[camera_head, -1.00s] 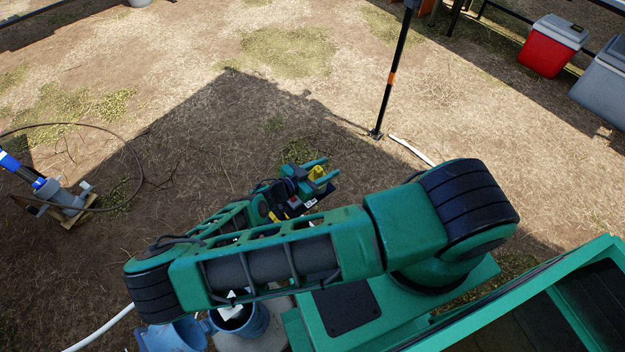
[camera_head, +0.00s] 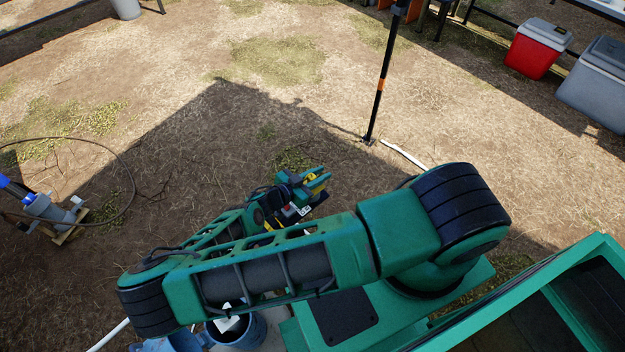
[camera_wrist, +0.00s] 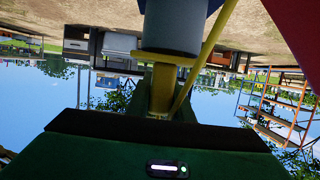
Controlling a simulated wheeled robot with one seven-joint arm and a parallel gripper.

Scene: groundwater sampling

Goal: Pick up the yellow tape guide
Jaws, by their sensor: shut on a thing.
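The yellow tape guide (camera_wrist: 162,90) shows in the wrist view as a yellow plate and stem with a thin yellow strip slanting up to the right. It is in the grip of my gripper, just beyond the dark palm edge. In the head view my gripper (camera_head: 319,183) is small, with yellow showing between its green fingers, above bare ground. A grey cylinder with a blue part (camera_wrist: 172,28) is right behind or against the guide in the wrist view. Whether they touch is unclear. My arm hides part of the area below the gripper.
A pump-like grey and blue device (camera_head: 48,208) with a looped hose stands at left. A black pole (camera_head: 380,85) rises beyond the gripper. Blue buckets (camera_head: 240,330) stand below my arm. Red (camera_head: 538,50) and grey (camera_head: 598,85) coolers are at upper right. The dirt between is largely clear.

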